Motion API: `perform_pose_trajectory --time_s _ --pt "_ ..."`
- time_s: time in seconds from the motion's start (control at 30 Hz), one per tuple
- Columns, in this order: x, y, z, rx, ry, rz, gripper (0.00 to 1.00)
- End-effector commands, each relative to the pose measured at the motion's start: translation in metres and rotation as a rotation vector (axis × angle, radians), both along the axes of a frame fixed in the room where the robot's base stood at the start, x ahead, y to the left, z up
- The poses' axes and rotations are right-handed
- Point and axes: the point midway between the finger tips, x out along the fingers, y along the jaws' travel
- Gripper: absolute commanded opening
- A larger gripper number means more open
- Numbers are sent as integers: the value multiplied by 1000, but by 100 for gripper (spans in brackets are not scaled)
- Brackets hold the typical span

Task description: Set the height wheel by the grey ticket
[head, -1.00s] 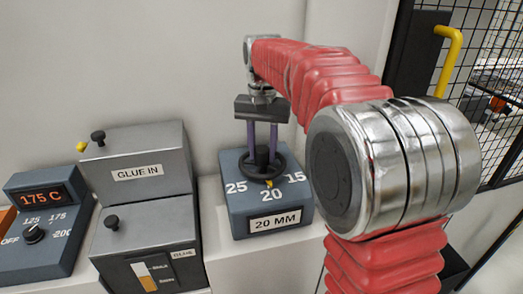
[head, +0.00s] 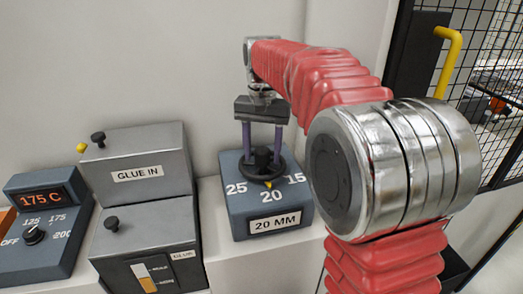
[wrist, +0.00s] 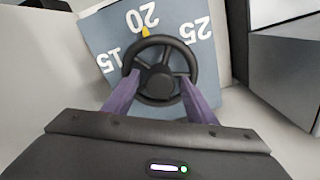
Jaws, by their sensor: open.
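The black height wheel (head: 262,165) sits on top of a blue-grey box (head: 238,208) marked 25, 20 and 15. Its yellow pointer (head: 268,184) is at the 20 mark, and a plate (head: 275,222) on the box front reads 20 MM. My gripper (head: 262,150) is open above the wheel, pointing down. In the wrist view its two purple fingers (wrist: 163,78) are on either side of the wheel's hub; I cannot tell whether they touch the wheel (wrist: 160,98). The yellow pointer (wrist: 145,31) shows there beside the 20. I see no grey ticket.
A grey GLUE IN box (head: 165,165) and a lower glue unit (head: 145,228) stand left of the wheel box. Farther left is a heat control box (head: 45,195) reading 175 C. A wall is close behind, and a mesh fence (head: 485,60) is at right.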

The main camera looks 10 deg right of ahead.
Motion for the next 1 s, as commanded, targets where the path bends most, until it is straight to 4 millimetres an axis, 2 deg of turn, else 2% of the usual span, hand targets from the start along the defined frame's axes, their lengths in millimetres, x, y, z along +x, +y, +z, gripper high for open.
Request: perform_pose_trajectory --time_s 0.27,0.7,1.0 --pt "1 0 14 0 -2 0 51" --pt "1 0 78 0 -2 0 51" --pt "1 0 116 0 -2 0 51"
